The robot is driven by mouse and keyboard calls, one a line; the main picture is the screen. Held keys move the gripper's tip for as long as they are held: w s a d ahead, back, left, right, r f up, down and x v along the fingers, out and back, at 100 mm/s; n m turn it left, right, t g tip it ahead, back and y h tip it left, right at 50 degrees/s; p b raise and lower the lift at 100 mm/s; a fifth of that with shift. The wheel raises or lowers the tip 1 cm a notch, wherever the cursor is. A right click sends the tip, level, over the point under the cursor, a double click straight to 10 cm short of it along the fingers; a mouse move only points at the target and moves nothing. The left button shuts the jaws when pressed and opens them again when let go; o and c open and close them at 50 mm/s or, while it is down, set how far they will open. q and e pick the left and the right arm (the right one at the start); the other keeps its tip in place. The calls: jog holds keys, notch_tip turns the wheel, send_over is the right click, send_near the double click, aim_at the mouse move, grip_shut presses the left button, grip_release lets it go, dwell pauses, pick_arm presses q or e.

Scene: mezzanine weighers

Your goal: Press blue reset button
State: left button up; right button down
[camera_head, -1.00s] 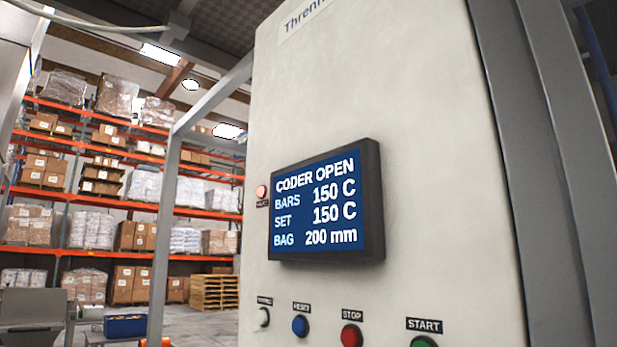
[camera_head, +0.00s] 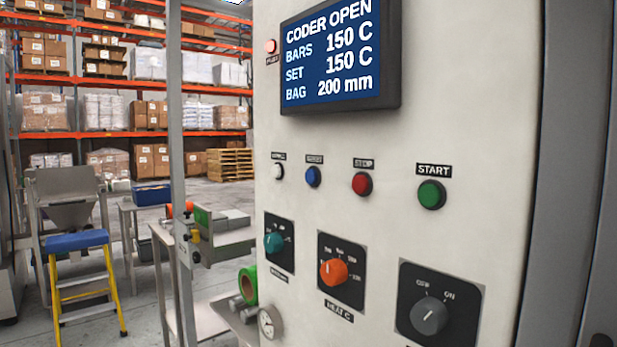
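The blue button (camera_head: 313,177) sits on the pale upright face of the control cabinet (camera_head: 480,120). Its small label above is blurred here. It is in a row between a white button (camera_head: 278,172) on its left and the red STOP button (camera_head: 362,184) on its right. The green START button (camera_head: 431,194) is further right. The display (camera_head: 340,58) above reads CODER OPEN, BARS 150 C, SET 150 C, BAG 200 mm. Neither of my grippers shows in the head view.
Below the buttons are a teal knob (camera_head: 274,242), an orange HEAT C knob (camera_head: 334,272) and a grey OFF/ON knob (camera_head: 429,316). A blue-topped yellow step ladder (camera_head: 77,242) stands on open floor at left.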

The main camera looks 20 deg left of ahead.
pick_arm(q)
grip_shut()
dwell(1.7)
